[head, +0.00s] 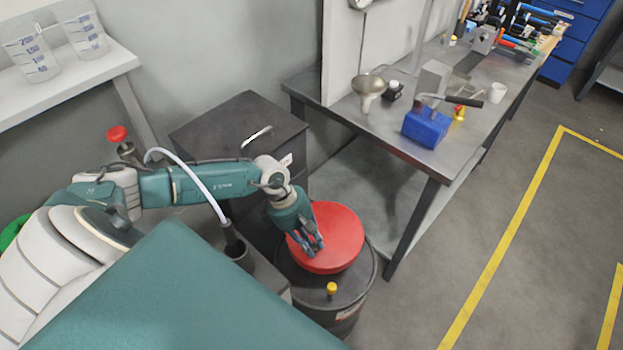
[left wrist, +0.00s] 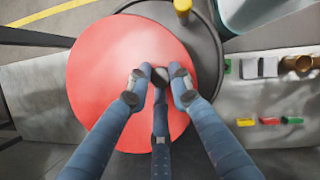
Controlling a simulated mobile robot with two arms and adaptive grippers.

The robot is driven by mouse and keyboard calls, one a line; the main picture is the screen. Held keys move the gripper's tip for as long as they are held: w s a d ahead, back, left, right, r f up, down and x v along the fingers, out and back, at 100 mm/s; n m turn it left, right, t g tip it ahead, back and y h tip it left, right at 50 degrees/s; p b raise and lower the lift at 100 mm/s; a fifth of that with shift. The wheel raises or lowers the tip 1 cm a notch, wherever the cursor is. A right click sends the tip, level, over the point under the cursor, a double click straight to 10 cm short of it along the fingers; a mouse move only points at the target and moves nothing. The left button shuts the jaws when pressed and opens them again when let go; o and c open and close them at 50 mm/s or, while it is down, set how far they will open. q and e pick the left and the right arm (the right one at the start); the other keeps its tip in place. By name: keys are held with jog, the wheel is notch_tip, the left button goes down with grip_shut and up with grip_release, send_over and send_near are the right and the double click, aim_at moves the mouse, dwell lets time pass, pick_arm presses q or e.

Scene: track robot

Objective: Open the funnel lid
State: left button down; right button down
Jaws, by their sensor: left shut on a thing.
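The red round funnel lid (head: 338,232) covers the top of a dark drum (head: 350,312) in the lower middle of the head view. It looks about flat, and I see no clear gap under it. My left gripper (head: 313,247) reaches down onto the lid's left part. In the left wrist view, the lid (left wrist: 105,75) fills the middle, and the three fingers of my left gripper (left wrist: 158,78) close together over it. They are shut on a part of the lid that the fingers mostly hide. My right gripper is not in view.
A yellow-capped fitting (head: 331,288) stands on the drum's near rim. A dark cabinet (head: 235,130) stands behind my left arm. A metal workbench (head: 395,120) with a blue block (head: 426,128) is close at the right. The floor beyond has yellow lines and is clear.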

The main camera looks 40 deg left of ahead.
aim_at(324, 240)
pick_arm(q)
jog(key=shift+w+d+r+g, duration=0.15)
jog(key=shift+w+r+g, duration=0.15)
jog(key=shift+r, duration=0.25)
jog(key=w+r+n+g+b, duration=0.1)
jog(key=w+r+g+b, duration=0.4)
jog(key=r+b, duration=0.3)
jog(key=shift+w+d+r+g+y+b, duration=0.3)
jog(key=shift+w+d+r+g+b, duration=0.15)
jog(key=shift+b, duration=0.55)
jog(key=shift+s, duration=0.1)
